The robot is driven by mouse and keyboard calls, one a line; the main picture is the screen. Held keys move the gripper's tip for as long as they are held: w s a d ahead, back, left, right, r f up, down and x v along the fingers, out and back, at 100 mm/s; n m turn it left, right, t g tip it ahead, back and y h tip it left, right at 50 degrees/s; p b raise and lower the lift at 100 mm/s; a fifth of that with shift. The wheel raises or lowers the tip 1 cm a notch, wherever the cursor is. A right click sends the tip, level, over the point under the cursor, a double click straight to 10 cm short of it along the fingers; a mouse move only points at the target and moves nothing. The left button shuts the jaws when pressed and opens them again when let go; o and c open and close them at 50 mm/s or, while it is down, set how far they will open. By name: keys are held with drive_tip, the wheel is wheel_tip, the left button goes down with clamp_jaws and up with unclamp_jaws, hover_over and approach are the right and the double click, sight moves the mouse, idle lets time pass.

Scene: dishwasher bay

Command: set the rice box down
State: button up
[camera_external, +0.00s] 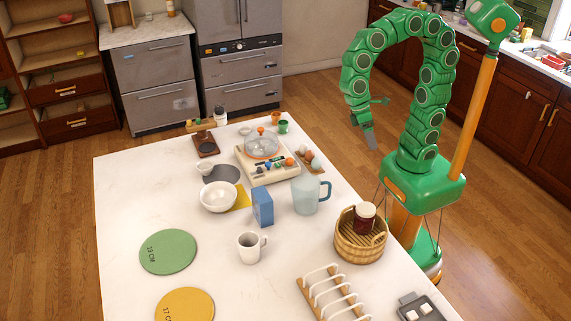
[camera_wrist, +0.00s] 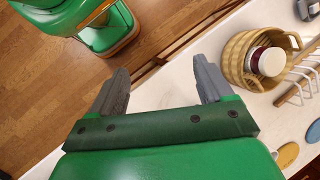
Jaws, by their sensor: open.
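A blue box (camera_external: 262,206), which I take to be the rice box, stands upright on the white table (camera_external: 130,205), between the white bowl and the glass jug. It does not show in the wrist view. My gripper (camera_external: 371,136) is up and away from it, toward the right edge of the table. In the wrist view my gripper (camera_wrist: 160,83) has its two grey fingers spread apart with nothing between them.
Near the box are a white bowl (camera_external: 219,197), a white mug (camera_external: 250,246) and a pale blue jug (camera_external: 306,194). A wicker basket (camera_external: 360,247) with a dark jar and a toast rack (camera_external: 326,291) stand to the right. The table's left part is mostly clear.

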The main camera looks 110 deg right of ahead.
drive_tip(key=s+d+f+n+h, duration=0.2)
drive_tip(key=s+d, duration=0.1)
drive_tip(key=s, duration=0.5)
drive_tip(key=s+d+f+n+t+h, duration=0.1)
drive_tip(key=s+d, duration=0.3)
drive_tip(key=s, duration=0.4)
drive_tip(key=shift+d+f+n+h, duration=0.3)
drive_tip(key=shift+f+n+h, duration=0.35)
drive_tip(key=shift+n, duration=0.25)
drive_tip(key=shift+o, duration=0.3)
